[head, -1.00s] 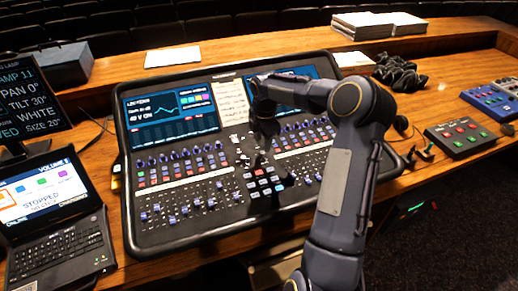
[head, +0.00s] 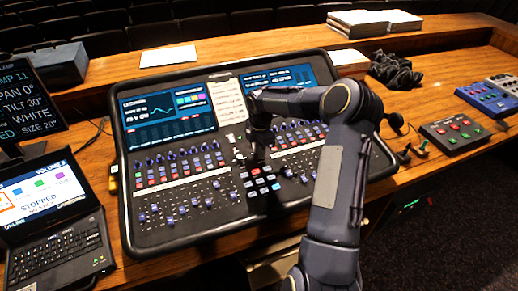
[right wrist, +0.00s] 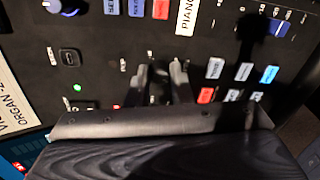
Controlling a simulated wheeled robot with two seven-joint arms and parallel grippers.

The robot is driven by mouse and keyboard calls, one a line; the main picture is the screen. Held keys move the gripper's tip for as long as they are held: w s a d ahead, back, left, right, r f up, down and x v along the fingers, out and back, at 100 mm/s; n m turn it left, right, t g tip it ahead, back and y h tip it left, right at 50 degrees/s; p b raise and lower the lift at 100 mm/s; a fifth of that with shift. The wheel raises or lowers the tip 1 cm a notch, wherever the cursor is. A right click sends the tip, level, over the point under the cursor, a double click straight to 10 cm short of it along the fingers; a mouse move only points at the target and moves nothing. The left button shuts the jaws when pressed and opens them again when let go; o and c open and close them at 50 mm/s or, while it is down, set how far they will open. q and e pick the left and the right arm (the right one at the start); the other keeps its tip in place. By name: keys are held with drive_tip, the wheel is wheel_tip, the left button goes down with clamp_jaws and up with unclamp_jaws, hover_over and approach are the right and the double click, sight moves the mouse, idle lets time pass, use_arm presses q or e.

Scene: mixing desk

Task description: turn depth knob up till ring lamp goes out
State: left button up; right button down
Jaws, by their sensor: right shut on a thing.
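The mixing desk (head: 150,236) is a black console with screens, knobs, faders and coloured keys. My right gripper (head: 256,163) reaches down to its middle, just above the block of red and white keys. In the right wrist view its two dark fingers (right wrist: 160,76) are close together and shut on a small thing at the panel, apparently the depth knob. The fingers hide most of it, and I cannot read its label or angle. I cannot make out a ring lamp; a small green light (right wrist: 77,87) glows left of the fingers. My left gripper is not in view.
A laptop (head: 55,215) and a dark monitor (head: 38,95) stand at the left. A paper strip (head: 229,100) lies between the screens. A box with red and green buttons (head: 453,133), a blue box (head: 487,97) and black cables (head: 396,71) are at the right.

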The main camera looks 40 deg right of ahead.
drive_tip(key=shift+m, duration=0.3)
drive_tip(key=m+b, duration=0.2)
drive_tip(key=m, duration=0.2)
drive_tip(key=shift+f+m+b, duration=0.1)
drive_tip(key=shift+m+b, duration=0.2)
drive_tip(key=m+b, duration=0.1)
drive_tip(key=m, duration=0.2)
drive_tip(key=shift+m+b, duration=0.5)
drive_tip(key=shift+m, duration=1.2)
drive_tip(key=c, duration=1.3)
unclamp_jaws()
